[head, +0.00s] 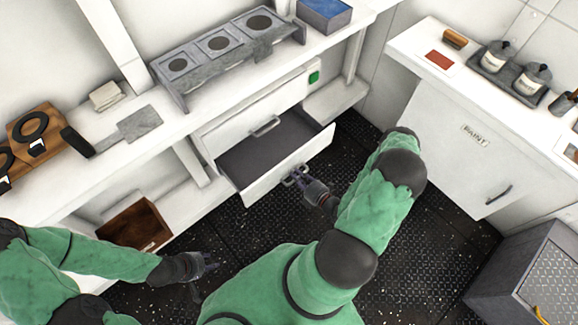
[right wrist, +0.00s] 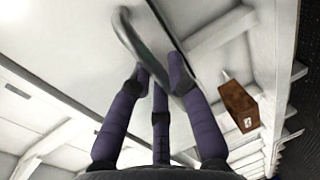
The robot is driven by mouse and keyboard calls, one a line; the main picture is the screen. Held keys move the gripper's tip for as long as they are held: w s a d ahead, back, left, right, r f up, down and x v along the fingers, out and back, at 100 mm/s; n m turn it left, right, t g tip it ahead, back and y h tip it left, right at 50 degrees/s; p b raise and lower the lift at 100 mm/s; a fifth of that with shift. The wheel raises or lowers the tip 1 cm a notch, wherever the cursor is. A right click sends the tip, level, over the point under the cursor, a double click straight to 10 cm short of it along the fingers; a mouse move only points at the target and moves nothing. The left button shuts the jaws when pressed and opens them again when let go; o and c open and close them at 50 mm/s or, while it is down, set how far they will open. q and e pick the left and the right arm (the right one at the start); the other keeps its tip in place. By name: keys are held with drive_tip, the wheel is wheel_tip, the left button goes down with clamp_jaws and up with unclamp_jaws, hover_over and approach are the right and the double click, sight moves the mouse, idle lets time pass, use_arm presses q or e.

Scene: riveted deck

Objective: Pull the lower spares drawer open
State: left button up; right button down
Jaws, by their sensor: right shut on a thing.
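The lower drawer (head: 290,165) stands pulled out from under the bench, and its dark grey inside shows empty. Above it the upper drawer (head: 235,122) is closed, with a bar handle (head: 266,126). My right gripper (head: 298,178) is at the lower drawer's front and shut on its handle (head: 289,181). In the right wrist view the fingers of the right gripper (right wrist: 160,85) close around the curved handle (right wrist: 130,40) against the white drawer front. My left gripper (head: 208,262) hangs over the dark floor, apart from the drawer; its fingers look spread and empty.
A brown wooden box (head: 135,226) sits on the low shelf at left. A white cabinet (head: 455,140) marked PAINT stands at right, and a grey crate (head: 525,275) at lower right. Dark riveted floor (head: 250,228) lies free in front of the drawer.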

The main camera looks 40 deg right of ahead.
drive_tip(key=shift+v, duration=1)
drive_tip(key=shift+f, duration=0.25)
drive_tip(key=c, duration=1.2)
unclamp_jaws()
drive_tip(key=shift+o, duration=0.2)
drive_tip(key=a+v, duration=0.1)
drive_tip(key=v, duration=1.1)
drive_tip(key=shift+d, duration=0.55)
drive_tip(key=shift+w+a+r, duration=0.1)
